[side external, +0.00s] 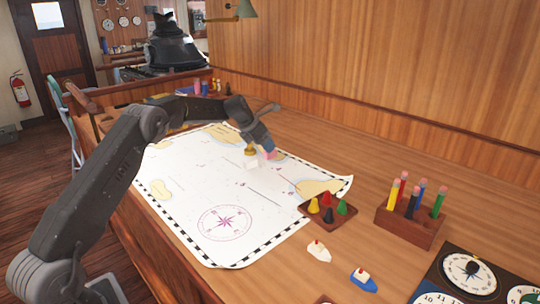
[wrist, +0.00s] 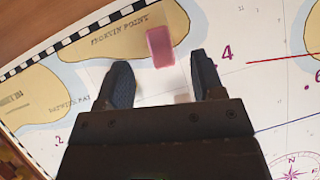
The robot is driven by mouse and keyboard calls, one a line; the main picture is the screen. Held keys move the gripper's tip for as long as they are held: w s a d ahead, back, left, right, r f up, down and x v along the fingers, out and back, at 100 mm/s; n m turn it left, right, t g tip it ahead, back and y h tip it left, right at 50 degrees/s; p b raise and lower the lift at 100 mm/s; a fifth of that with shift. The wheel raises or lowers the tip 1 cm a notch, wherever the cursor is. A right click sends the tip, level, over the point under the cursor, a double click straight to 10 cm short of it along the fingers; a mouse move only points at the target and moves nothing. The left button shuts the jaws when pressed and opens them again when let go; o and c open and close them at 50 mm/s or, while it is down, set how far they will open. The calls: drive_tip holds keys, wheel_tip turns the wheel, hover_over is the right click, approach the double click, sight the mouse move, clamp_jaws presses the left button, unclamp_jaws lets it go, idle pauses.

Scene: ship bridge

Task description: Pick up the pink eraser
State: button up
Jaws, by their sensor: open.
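The pink eraser (wrist: 160,46) lies on the sea chart (wrist: 235,120), just beyond my fingertips and roughly centred between them in the wrist view. In the side view a small pink patch of the eraser (side external: 268,154) shows right at the tip of my gripper (side external: 262,146). My gripper (wrist: 162,72) is open, with one dark finger on each side and the eraser not clasped. Whether the fingertips touch the chart cannot be told.
A tray of coloured pawns (side external: 328,212), a wooden marker holder (side external: 408,227) and toy boats (side external: 363,279) sit nearer the camera. The chart's near part is mostly clear.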

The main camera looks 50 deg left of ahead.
drive_tip(key=shift+x, duration=1.95)
drive_tip(key=shift+c, duration=0.3)
drive_tip(key=c, duration=1)
drive_tip(key=shift+r, duration=0.5)
wheel_tip(320, 180, up, 3)
drive_tip(key=shift+r, duration=0.1)
drive_tip(key=s+a+r, duration=0.2)
drive_tip(key=s, duration=0.1)
drive_tip(key=s+a+r, duration=0.2)
drive_tip(key=a, duration=0.1)
drive_tip(key=s+a+r, duration=0.3)
drive_tip(key=shift+s, duration=0.3)
